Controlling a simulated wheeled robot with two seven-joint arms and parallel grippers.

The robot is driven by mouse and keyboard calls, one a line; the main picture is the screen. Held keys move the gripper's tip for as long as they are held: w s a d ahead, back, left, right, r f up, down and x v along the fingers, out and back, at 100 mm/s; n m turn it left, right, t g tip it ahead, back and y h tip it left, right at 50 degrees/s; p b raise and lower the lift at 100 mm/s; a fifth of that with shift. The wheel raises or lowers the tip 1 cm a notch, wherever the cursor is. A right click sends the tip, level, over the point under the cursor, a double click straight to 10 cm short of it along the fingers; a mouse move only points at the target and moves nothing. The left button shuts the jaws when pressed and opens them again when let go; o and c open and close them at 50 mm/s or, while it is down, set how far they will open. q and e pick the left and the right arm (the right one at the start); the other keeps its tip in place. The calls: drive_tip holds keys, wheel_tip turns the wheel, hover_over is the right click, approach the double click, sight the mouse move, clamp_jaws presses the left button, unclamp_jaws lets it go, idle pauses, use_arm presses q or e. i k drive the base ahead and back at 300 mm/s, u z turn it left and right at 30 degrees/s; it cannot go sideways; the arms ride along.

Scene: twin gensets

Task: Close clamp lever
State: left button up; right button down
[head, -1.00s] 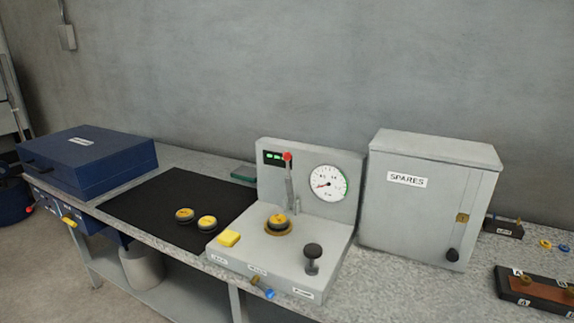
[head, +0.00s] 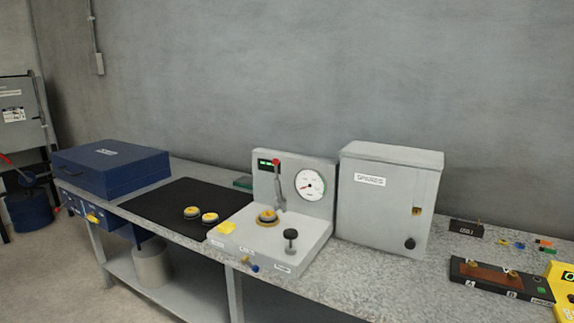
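A yellow and black round part (head: 267,216) sits in a brass-coloured seat in front of the lever. The stand's back panel carries a round white gauge (head: 310,184) with a red needle and a small display (head: 269,164) with green marks. A black knob (head: 291,236) stands at the stand's front right. Neither gripper shows in the head view.
A black mat (head: 165,206) with two yellow and black round parts (head: 200,215) lies left of the stand. A blue case (head: 110,168) is farther left. A grey spares cabinet (head: 388,200) stands right of the stand. A black tray (head: 500,278) is at the far right.

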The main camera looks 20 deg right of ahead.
sight(275, 160)
drive_tip(key=u, duration=0.1)
drive_tip(key=i, duration=1.15)
drive_tip(key=z, duration=0.6)
